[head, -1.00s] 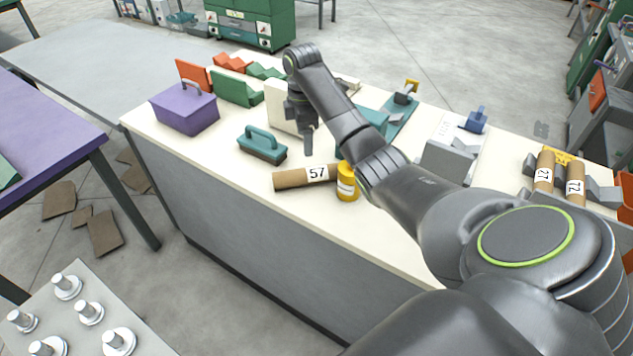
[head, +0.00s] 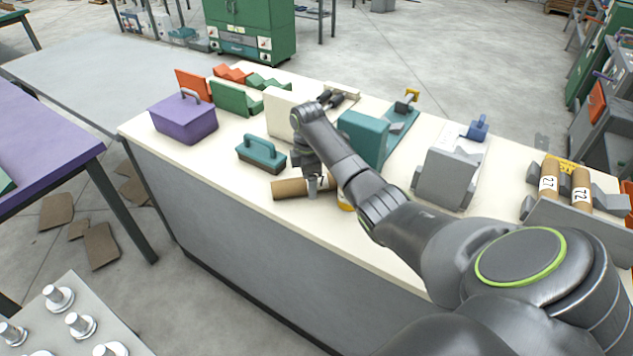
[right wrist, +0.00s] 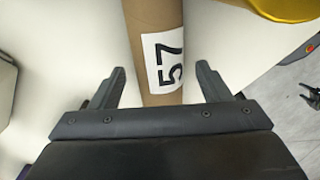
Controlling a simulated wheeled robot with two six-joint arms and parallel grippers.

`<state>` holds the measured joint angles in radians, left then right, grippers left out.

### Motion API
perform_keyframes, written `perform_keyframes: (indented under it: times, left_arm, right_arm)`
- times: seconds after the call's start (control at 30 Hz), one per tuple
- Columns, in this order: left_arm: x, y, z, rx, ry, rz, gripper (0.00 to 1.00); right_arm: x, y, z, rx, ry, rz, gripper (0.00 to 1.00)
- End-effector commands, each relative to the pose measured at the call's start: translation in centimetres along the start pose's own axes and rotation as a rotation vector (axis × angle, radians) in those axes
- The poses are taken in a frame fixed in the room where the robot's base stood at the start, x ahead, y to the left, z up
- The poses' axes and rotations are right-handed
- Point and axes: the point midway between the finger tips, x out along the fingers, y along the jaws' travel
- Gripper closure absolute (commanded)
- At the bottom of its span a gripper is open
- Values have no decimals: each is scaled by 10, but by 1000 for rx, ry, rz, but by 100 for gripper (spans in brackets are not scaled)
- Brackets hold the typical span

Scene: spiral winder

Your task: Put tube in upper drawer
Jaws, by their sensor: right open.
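A brown cardboard tube (head: 288,189) with a white label lies on the cream bench top near its front edge. In the right wrist view the tube (right wrist: 155,25) runs between the two fingers, and its label reads 57. My right gripper (head: 318,190) is down at the tube's right part and hides most of the label in the head view. The right wrist view shows its fingers (right wrist: 163,88) open, one each side of the tube, with gaps to it. Two more tubes, 27 (head: 549,176) and 72 (head: 581,187), rest in a grey holder at the right. My left gripper is out of view.
A yellow container (head: 345,201) stands right beside the gripper, partly hidden; its yellow top (right wrist: 290,8) shows close by. A green-handled brush (head: 261,155), purple box (head: 185,119) and teal block (head: 364,138) stand around. A green drawer cabinet (head: 250,28) stands on the floor behind.

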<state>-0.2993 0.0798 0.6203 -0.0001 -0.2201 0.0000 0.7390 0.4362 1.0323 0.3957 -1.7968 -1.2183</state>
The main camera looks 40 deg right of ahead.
Motion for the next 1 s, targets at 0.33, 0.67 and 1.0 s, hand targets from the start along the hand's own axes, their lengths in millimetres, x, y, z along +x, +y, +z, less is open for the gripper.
perform_keyframes:
  times: [0.33,0.67,1.0]
  left_arm:
    - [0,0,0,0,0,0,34]
    - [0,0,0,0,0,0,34]
    - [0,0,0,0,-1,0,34]
  right_arm:
    - [3,0,0,-1,0,2,40]
    - [3,0,0,-1,0,2,79]
    - [-3,1,0,-1,0,3,79]
